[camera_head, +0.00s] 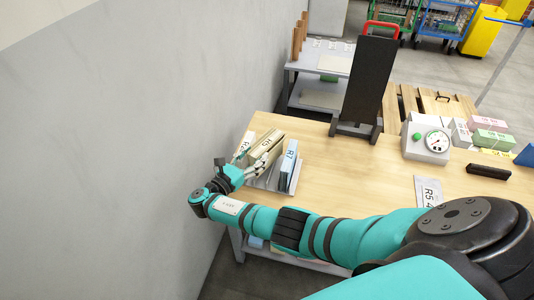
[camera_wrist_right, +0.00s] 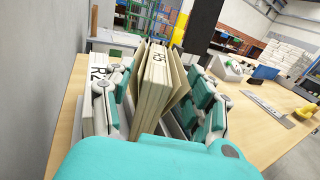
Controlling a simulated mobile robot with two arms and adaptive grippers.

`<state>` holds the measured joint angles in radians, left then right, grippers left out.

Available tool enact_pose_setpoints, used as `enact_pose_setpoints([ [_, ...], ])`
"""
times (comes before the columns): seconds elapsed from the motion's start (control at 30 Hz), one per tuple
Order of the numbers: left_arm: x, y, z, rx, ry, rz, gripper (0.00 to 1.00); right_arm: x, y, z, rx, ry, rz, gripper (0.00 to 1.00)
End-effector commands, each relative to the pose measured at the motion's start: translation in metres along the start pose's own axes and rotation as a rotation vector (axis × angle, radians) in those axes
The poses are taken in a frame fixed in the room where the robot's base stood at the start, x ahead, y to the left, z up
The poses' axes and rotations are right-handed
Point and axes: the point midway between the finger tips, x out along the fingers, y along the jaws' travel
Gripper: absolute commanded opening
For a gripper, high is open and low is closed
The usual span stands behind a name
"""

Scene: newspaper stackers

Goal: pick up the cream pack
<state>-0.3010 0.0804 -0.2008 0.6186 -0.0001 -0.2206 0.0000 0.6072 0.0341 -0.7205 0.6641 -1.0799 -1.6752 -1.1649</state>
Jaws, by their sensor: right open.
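The cream pack (camera_head: 265,146), labelled R5, stands on edge in a grey rack (camera_head: 312,184) at the left end of the wooden table. In the right wrist view the cream pack (camera_wrist_right: 155,82) shows as thick folded sheets, fanned at the sides. My right gripper (camera_head: 249,166) is at the near end of the pack. In the wrist view its open fingers (camera_wrist_right: 160,98) lie on either side of the pack; I cannot tell whether they touch it. Its lower part is hidden by my wrist. My left gripper is not in view.
A white pack labelled R2 (camera_wrist_right: 98,72) stands close on the left, and a blue pack labelled R7 (camera_head: 289,165) on the right. A grey wall (camera_head: 110,130) runs close on the left. A black stand (camera_head: 368,80), a dial scale (camera_head: 428,140) and coloured packs (camera_head: 490,138) are further right.

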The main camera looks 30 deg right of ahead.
Motion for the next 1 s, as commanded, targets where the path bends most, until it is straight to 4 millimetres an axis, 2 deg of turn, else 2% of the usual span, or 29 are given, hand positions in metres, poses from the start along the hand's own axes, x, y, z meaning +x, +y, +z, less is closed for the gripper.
enact_pose_setpoints([
  [0.17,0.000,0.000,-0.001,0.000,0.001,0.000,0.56,0.009,0.001,0.000,0.001,0.000,0.000,0.56],
  [0.47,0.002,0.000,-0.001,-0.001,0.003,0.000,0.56,0.051,0.002,-0.001,0.000,0.001,-0.001,0.56],
  [0.7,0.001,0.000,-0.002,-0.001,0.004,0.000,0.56,0.053,0.002,-0.001,0.000,0.002,0.001,0.56],
  [1.0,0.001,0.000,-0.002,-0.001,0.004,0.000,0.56,0.053,0.002,-0.001,0.000,0.002,0.001,0.17],
])
